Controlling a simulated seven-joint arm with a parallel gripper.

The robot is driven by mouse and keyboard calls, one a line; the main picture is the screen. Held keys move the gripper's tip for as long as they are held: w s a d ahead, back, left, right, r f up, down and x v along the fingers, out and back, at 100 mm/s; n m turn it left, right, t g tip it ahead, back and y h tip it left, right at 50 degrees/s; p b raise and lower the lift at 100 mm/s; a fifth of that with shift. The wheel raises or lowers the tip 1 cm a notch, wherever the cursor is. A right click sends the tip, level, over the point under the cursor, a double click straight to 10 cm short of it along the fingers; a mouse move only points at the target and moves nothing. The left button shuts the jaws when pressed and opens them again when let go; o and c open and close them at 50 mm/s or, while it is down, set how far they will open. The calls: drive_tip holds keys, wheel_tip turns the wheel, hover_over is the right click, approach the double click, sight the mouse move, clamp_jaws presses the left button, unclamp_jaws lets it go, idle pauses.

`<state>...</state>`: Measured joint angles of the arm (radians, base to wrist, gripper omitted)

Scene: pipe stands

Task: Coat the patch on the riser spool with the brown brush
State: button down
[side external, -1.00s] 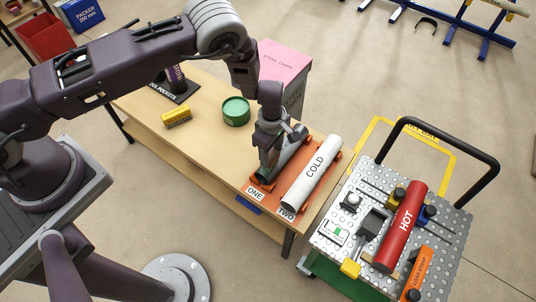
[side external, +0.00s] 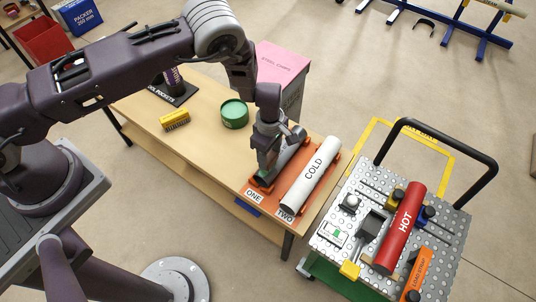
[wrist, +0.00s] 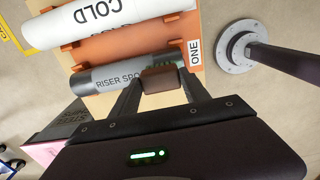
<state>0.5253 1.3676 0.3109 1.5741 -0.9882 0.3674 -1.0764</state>
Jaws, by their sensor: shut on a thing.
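The riser spool (wrist: 112,79) is a grey pipe lying in the slot marked ONE of the orange rack (wrist: 85,55). In the side view the spool (side external: 291,157) is partly hidden behind my gripper. My gripper (wrist: 160,88) is shut on the brown brush (wrist: 162,79), which overlaps the spool's near edge near the ONE label. I cannot tell whether the brush touches the spool. In the side view my gripper (side external: 264,174) is over the spool's near end.
The white COLD pipe (side external: 312,173) lies beside the spool in slot TWO. A pink bin (side external: 282,70) stands behind. A cart with a red HOT pipe (side external: 401,228) is at right.

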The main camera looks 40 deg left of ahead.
drive_tip(key=shift+s, duration=1.2)
drive_tip(key=shift+r, duration=0.95)
